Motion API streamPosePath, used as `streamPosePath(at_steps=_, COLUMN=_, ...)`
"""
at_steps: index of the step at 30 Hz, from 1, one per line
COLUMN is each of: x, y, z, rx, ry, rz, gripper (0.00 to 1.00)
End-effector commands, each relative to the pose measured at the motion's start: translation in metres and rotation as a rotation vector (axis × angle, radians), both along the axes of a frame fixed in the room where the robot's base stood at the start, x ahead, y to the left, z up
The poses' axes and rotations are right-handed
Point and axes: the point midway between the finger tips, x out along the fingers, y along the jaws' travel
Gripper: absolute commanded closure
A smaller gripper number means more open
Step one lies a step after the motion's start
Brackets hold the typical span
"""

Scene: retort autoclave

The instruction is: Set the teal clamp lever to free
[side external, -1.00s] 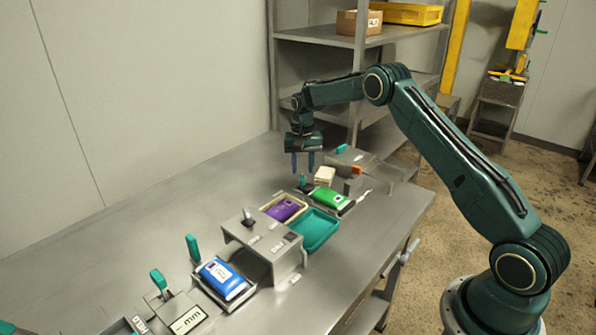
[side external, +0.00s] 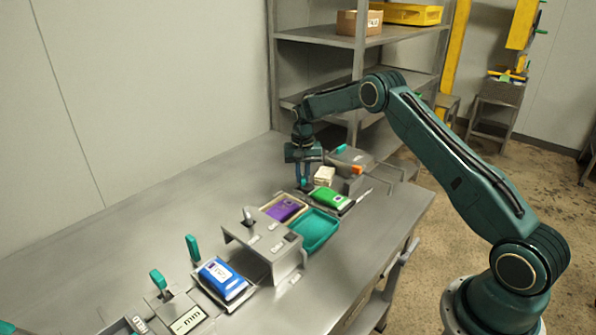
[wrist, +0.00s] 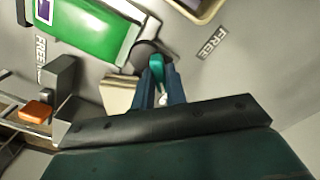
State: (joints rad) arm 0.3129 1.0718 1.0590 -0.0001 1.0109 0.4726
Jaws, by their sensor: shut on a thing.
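The teal clamp lever (wrist: 156,66) shows in the wrist view between my fingers, on a dark round pivot beside the green pouch (wrist: 90,30). My gripper (wrist: 158,90) is shut on the lever. In the side view my gripper (side external: 304,186) points down at the far side of the green pouch (side external: 330,198), and the fingers hide most of the lever. A FREE label (wrist: 213,43) lies on the bench to the right of the lever in the wrist view. Another FREE label (wrist: 41,52) is at the left, past the pouch.
A cream block (side external: 324,176) stands close beside my fingers. A grey box with an orange part (side external: 357,170) is just beyond. A purple pouch (side external: 284,208), a teal tray (side external: 318,230) and a grey raised stand (side external: 262,240) are nearer the camera. The bench at left is clear.

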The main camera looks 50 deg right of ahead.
Motion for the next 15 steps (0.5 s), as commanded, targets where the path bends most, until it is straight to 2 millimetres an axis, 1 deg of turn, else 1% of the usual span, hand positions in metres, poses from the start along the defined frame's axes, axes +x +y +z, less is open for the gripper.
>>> streamPosePath(at_steps=8, x=0.0001, y=-0.0002, z=0.0006, rx=0.0, ry=0.0, rz=0.029, gripper=1.0)
streamPosePath(at_steps=15, x=0.0003, y=-0.0003, z=0.0008, rx=0.0, ry=0.0, rz=0.13, gripper=1.0)
